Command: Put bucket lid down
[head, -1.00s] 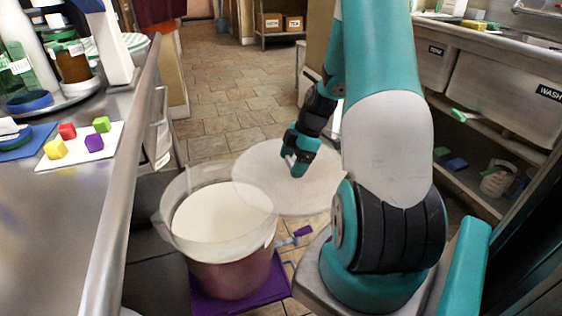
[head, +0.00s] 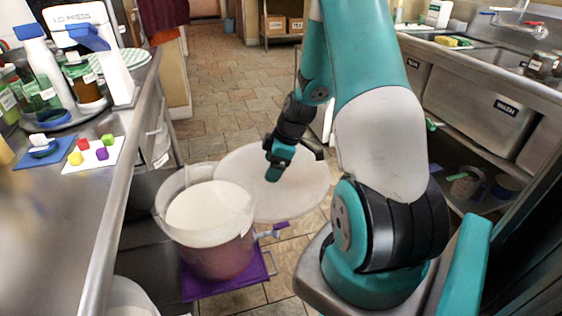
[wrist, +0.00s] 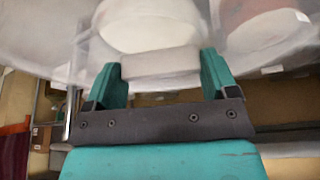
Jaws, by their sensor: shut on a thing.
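The bucket lid (head: 305,190) is a large, pale, translucent disc in the middle of the head view. My gripper (head: 275,172) is above it, shut on its raised grip. In the wrist view my two teal fingers (wrist: 162,72) close on the pale grey grip (wrist: 160,60), with the lid sheet (wrist: 45,40) spreading beyond. The bucket (head: 220,262) stands open just left of the lid, with pale contents inside. In the picture the lid's left edge overlaps the bucket's right rim. I cannot tell the lid's height above the floor.
The bucket stands on a purple base (head: 225,284) on the tiled floor. A steel counter (head: 55,215) with bottles and coloured cubes on a white card (head: 93,155) runs along the left. A sink unit (head: 475,110) is on the right. The tiled aisle (head: 220,75) behind is clear.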

